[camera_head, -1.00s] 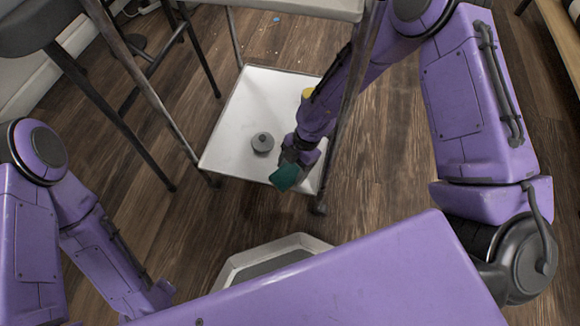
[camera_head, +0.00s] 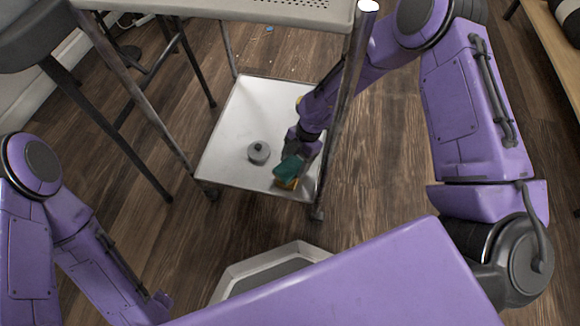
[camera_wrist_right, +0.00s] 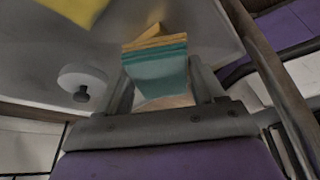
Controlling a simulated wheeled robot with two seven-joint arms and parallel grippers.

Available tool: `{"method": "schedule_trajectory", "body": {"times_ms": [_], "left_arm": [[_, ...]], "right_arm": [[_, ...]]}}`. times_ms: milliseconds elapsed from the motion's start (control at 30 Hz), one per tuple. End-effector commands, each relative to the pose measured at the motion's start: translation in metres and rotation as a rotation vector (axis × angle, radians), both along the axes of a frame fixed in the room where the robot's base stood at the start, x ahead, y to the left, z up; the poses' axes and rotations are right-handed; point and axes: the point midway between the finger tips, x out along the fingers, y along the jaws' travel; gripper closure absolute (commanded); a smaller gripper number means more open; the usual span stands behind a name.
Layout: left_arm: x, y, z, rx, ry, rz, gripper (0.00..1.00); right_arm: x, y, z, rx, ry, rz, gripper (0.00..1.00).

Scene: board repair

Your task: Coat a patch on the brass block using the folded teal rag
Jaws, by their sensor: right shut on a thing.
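My right gripper (camera_head: 301,153) reaches down to the lower white shelf and is shut on the folded teal rag (camera_head: 288,169). The rag also shows between the fingers in the right wrist view (camera_wrist_right: 160,75). A brass-coloured piece, which looks like the brass block (camera_head: 288,184), shows at the rag's lower edge near the shelf's front right. It also shows as a tan strip beyond the rag in the right wrist view (camera_wrist_right: 155,41). The rag hides most of it, and I cannot tell whether the two touch. My left arm is at the lower left; its gripper is out of sight.
A grey round knobbed pot (camera_head: 258,153) stands on the lower shelf (camera_head: 222,168), left of the rag. A yellow thing (camera_wrist_right: 75,8) lies farther back, mostly hidden by my arm in the head view. A metal cart post (camera_head: 345,115) rises close to my right arm.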

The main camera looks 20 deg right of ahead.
Motion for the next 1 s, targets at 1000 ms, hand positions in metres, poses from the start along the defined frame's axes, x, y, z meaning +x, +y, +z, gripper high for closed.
{"method": "schedule_trajectory", "body": {"times_ms": [1000], "left_arm": [[0.000,0.000,0.015,0.000,0.000,0.000,0.57]], "right_arm": [[0.011,-0.011,0.003,0.000,0.003,0.000,0.56]]}}
